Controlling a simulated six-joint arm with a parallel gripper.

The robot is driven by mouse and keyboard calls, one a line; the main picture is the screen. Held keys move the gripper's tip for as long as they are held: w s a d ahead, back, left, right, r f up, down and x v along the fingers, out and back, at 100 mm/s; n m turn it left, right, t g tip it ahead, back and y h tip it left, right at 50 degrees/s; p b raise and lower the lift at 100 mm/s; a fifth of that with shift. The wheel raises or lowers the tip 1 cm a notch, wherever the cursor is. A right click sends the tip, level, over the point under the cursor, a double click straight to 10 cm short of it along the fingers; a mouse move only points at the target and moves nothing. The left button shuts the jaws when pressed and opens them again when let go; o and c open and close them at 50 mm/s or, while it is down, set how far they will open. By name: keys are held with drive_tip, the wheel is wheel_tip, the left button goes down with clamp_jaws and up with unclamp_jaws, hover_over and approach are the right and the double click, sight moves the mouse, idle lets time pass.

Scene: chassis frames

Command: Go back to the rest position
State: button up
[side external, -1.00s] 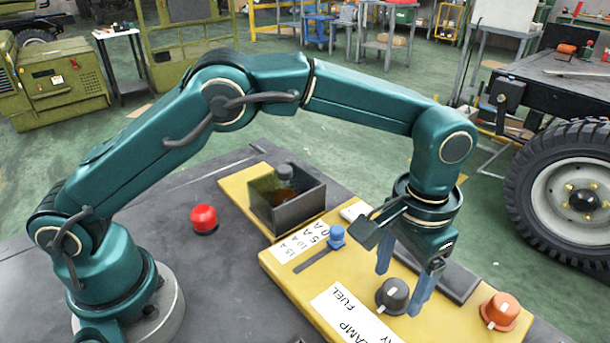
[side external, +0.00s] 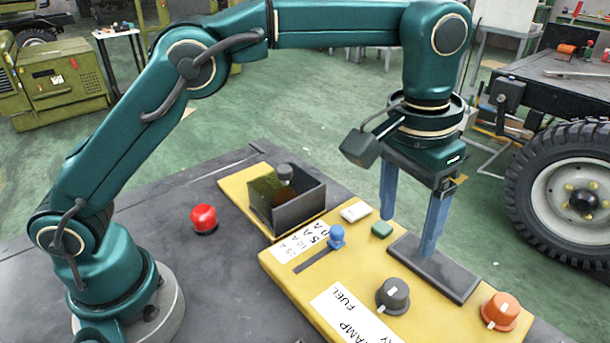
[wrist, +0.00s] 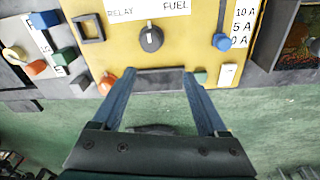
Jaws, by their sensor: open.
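My gripper (side external: 408,232) is open and empty, with its two blue fingers pointing down above the far edge of the yellow panel (side external: 318,284). In the side view the fingers appear over the dark flat strip (side external: 434,268) and beside the small green block (side external: 382,230). In the wrist view my gripper (wrist: 159,73) shows its fingers spread apart with nothing between them; the black knob (wrist: 151,39) lies beyond the fingertips. I cannot tell the exact height of the tips above the panel.
On the panel are a black knob (side external: 393,294), an orange knob (side external: 500,311), a blue slider (side external: 337,237) and a white block (side external: 356,212). A dark open box (side external: 297,218) stands behind. A red button (side external: 204,219) sits on the dark table. The air above is clear.

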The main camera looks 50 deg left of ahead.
drive_tip(key=s+a+r+n+t, duration=0.25)
drive_tip(key=s+a+r, duration=0.35)
drive_tip(key=a+r, duration=0.5)
drive_tip(key=s+a+f+t, duration=0.2)
drive_tip(key=s+a+f, duration=0.4)
drive_tip(key=s+f, duration=0.3)
drive_tip(key=shift+s+f, duration=0.2)
drive_tip(key=shift+s, duration=0.25)
